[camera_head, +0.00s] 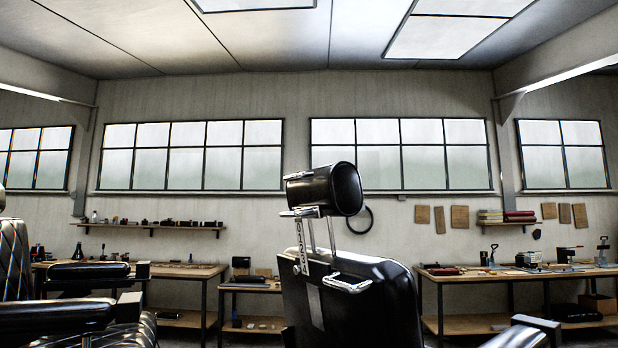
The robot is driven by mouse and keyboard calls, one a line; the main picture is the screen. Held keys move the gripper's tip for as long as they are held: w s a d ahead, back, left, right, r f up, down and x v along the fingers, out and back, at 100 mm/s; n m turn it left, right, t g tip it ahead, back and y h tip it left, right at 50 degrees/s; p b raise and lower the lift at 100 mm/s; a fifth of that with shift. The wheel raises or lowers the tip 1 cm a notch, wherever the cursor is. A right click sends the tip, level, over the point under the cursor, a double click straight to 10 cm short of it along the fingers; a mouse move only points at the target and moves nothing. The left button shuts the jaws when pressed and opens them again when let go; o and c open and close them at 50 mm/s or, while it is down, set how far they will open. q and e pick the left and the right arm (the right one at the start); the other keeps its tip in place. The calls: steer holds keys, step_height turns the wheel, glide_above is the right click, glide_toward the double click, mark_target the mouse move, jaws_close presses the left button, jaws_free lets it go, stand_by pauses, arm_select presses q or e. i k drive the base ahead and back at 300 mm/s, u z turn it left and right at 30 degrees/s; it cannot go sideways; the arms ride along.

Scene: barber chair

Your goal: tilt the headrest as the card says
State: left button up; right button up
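The headrest (328,189) is a black, glossy, roll-shaped cushion with a chrome bar along its left side. It stands on two chrome posts (332,237) above the black backrest (360,305) of a barber chair, just right of the picture's middle. The backrest leans, and its lower part is cut off by the frame. A chrome handle (347,284) sticks out near the top of the backrest. A ribbed metal strip (301,248) runs up to the headrest. I make out no instruction card. Neither of my grippers is in view.
Another chair with quilted upholstery (14,262) and black armrests (56,316) stands at the left. Workbenches with tools (515,275) line the back wall, below wall shelves (150,228). An armrest (524,336) shows at the bottom right. The air around the headrest is clear.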

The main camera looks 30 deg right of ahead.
mark_target(336, 187)
steer(key=z, duration=1.6)
